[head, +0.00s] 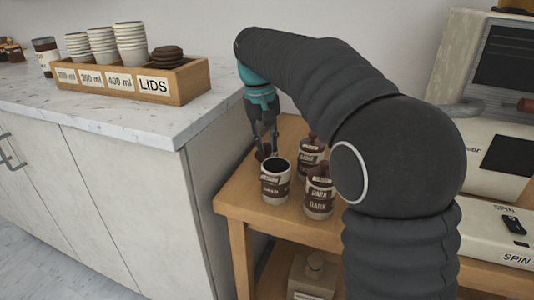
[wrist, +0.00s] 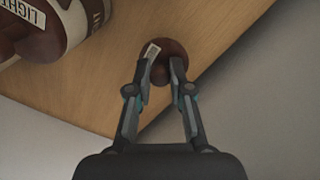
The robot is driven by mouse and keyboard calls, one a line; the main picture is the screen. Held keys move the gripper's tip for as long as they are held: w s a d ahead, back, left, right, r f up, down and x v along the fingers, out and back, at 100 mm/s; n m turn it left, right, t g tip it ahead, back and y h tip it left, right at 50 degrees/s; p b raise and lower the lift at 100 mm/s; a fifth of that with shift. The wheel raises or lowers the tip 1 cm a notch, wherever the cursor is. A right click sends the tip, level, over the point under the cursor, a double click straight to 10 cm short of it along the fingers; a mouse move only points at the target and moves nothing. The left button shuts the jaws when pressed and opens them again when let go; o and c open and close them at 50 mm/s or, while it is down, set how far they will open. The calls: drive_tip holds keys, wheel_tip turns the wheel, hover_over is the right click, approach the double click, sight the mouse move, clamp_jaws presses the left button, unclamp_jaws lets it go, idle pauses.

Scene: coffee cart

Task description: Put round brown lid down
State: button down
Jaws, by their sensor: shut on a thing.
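The round brown lid (wrist: 174,47) is between my gripper's fingertips in the wrist view, with a small pale label beside one finger. My gripper (wrist: 162,72) is shut on it. In the head view my gripper (head: 264,148) points down over the small wooden table, behind the open jar (head: 276,190). The lid (head: 264,154) shows there as a dark patch at the fingertips, partly hidden. It is low over the wood near the table's edge; I cannot tell whether it touches. The jar is upright, without a lid.
Two lidded jars (head: 319,196) (head: 312,157) stand right of the open one. The wooden table (head: 240,209) adjoins the marble counter (head: 120,118), which bears a wooden holder (head: 187,89) of cups and lids. White machines (head: 502,232) stand at right.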

sight(266, 145)
drive_tip(key=shift+f, duration=1.4)
drive_tip(key=shift+f, duration=0.1)
drive_tip(key=c, duration=1.1)
unclamp_jaws()
drive_tip(key=shift+o, duration=0.2)
wheel_tip(266, 145, up, 12)
drive_tip(key=a+p, duration=0.1)
drive_tip(key=shift+s, duration=0.2)
drive_tip(key=shift+a, duration=0.1)
